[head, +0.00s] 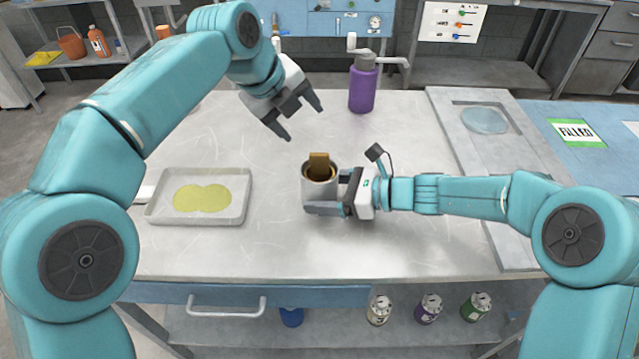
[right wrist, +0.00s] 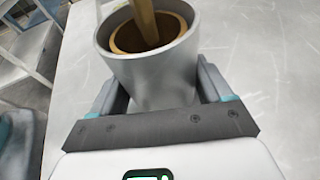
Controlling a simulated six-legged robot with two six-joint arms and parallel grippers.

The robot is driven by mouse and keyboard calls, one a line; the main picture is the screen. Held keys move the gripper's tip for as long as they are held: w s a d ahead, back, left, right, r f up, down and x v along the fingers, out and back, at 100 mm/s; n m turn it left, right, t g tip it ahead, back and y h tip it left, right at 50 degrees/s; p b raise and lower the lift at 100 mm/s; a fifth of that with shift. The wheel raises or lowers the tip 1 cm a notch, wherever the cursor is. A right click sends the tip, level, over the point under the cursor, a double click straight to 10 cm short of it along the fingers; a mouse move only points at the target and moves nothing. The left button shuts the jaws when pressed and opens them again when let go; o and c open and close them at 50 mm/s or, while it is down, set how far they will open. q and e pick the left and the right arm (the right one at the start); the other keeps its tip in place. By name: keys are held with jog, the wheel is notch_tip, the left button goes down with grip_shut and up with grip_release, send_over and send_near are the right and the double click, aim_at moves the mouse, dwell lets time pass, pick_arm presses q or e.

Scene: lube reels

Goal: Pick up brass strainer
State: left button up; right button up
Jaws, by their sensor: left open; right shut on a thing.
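The brass strainer (head: 319,164) sits inside a grey metal cup (head: 319,190), with its flat upright part sticking up above the rim. In the right wrist view the brass strainer (right wrist: 145,22) shows as a round brass rim with a bar rising from it, inside the cup (right wrist: 155,75); its lower part is hidden. My right gripper (head: 328,197) is shut on the cup from the right, one finger on each side. My left gripper (head: 304,121) is open and empty, above and behind the cup, apart from the strainer.
A shallow tray with yellow liquid (head: 240,210) lies left on the metal table. A purple bottle (head: 362,88) stands at the back. The table's front middle is clear.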

aim_at(319, 155)
pick_arm(q)
jog(key=s+d+r+m+y, duration=0.4)
jog(key=s+r+m, duration=0.15)
jog(key=s, duration=0.35)
jog(key=shift+m, duration=0.55)
jog(key=x, duration=1.2)
jog(key=shift+w+a+f, duration=0.25)
jog(key=shift+w, duration=0.15)
grip_shut()
